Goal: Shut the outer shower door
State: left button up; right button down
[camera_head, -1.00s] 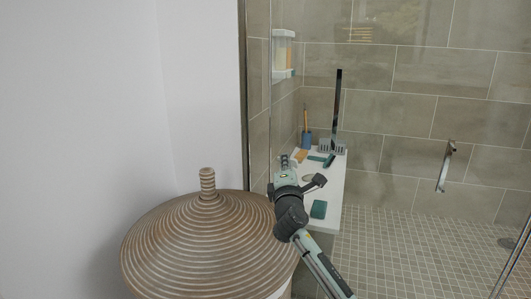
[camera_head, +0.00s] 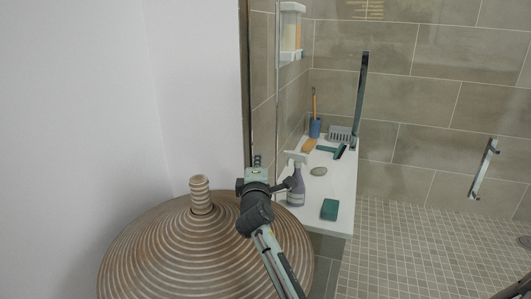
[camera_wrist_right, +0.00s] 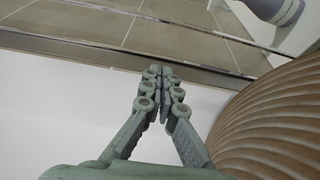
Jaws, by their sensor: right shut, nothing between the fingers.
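Clear shower glass spans the view in front of the tiled stall. A chrome vertical handle (camera_head: 484,168) shows at the right, and a tall dark metal bar (camera_head: 360,100) stands nearer the middle. I cannot tell which pane is the outer door or how far open it is. My right gripper (camera_head: 256,165) is shut and empty, above the ribbed basket and left of the shower bench. In the right wrist view its closed fingertips (camera_wrist_right: 160,73) point toward a metal rail (camera_wrist_right: 95,48) along the glass; contact cannot be told. My left gripper is not in view.
A ribbed basket with a knobbed lid (camera_head: 170,255) stands close beside my right arm. The white bench (camera_head: 335,185) holds a spray bottle (camera_head: 297,187), a green soap block (camera_head: 330,209), a blue cup (camera_head: 315,128) and other small items. A white wall (camera_head: 80,130) fills the left.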

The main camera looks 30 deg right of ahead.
jog(key=x, duration=0.9)
jog(key=shift+w+d+r, duration=0.1)
jog(key=shift+w+d, duration=0.05)
jog(key=shift+w, duration=0.05)
jog(key=s+d, duration=0.1)
jog(key=s+d+p, duration=0.1)
jog(key=s, duration=0.1)
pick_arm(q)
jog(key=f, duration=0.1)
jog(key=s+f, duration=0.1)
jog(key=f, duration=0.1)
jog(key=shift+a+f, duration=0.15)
pick_arm(e)
jog(key=shift+s+d, duration=0.15)
jog(key=shift+s, duration=0.1)
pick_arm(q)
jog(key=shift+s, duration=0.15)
pick_arm(e)
jog(key=shift+d, duration=0.1)
